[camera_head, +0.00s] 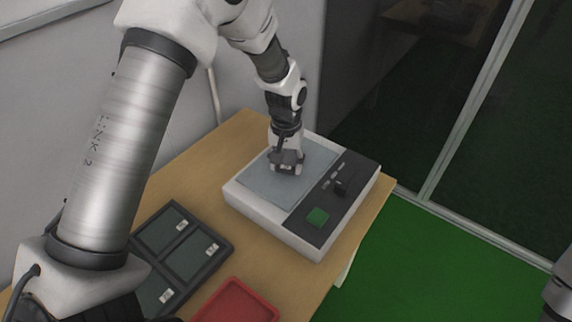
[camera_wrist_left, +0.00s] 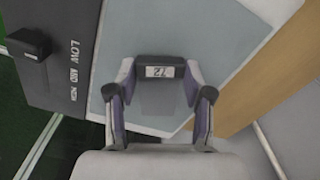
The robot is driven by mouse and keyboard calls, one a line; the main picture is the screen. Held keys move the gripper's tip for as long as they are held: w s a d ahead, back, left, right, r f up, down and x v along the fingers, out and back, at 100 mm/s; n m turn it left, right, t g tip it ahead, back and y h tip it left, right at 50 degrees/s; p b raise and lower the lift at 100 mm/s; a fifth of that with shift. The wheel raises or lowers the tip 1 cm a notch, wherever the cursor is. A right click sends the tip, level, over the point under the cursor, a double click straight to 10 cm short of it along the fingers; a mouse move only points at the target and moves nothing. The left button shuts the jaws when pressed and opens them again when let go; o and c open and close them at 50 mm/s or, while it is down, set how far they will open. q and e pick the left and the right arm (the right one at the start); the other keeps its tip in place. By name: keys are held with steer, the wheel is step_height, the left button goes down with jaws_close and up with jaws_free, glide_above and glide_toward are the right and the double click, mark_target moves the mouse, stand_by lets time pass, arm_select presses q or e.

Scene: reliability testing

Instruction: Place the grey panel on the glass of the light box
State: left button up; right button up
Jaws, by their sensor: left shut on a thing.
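The light box (camera_head: 270,222) is a white case on the wooden table, with pale blue-grey glass (camera_head: 250,183) on top. The glass also shows in the left wrist view (camera_wrist_left: 212,35). My left gripper (camera_head: 287,166) is over the glass, pointing down. In the head view the gripper mostly hides the panel. My right gripper is not in view.
A dark tray (camera_head: 189,258) with labelled panels and a red tray (camera_head: 236,301) lie on the table (camera_head: 222,146) nearer me. A wall stands behind.

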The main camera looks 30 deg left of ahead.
mark_target(286, 166)
arm_select(q)
steer(key=shift+a+f, duration=0.1)
steer(key=shift+f, duration=0.8)
steer(key=shift+f, duration=0.1)
steer(key=o, duration=1)
steer(key=shift+o, duration=0.2)
step_height(286, 166, up, 12)
steer(key=shift+r+b, duration=0.2)
steer(key=shift+b, duration=0.1)
